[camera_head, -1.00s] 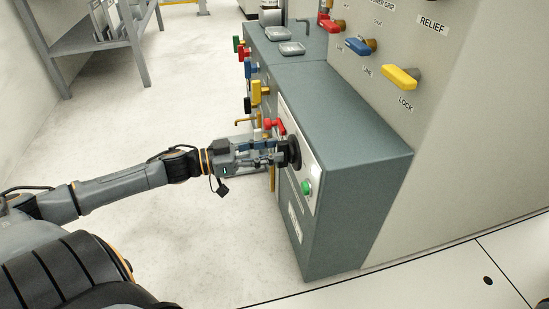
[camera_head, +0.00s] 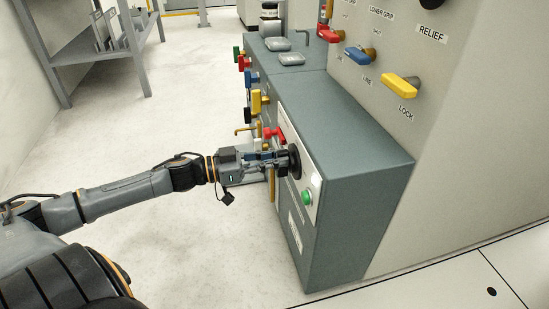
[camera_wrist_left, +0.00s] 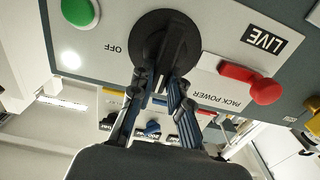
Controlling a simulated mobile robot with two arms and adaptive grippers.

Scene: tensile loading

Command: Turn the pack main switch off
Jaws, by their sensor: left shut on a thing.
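The pack main switch is a round black knob (camera_head: 294,161) on the pale front panel of the grey-green cabinet. It also shows in the left wrist view (camera_wrist_left: 164,42), with an "OFF" label beside it and "PACK POWER" and "LIVE" labels on the other side. My left gripper (camera_head: 282,160) is at the knob. In the left wrist view its fingers (camera_wrist_left: 160,82) are shut on the knob's raised grip, which they partly hide. The knob's exact pointing direction is hard to tell. My right gripper is not in view.
A green button (camera_head: 307,196) and a red handle (camera_head: 274,133) sit on either side of the knob. Several coloured valve handles are farther along the cabinet (camera_head: 345,150). A taller machine with a yellow lock handle (camera_head: 401,85) stands behind. The floor (camera_head: 180,235) left of the cabinet is clear.

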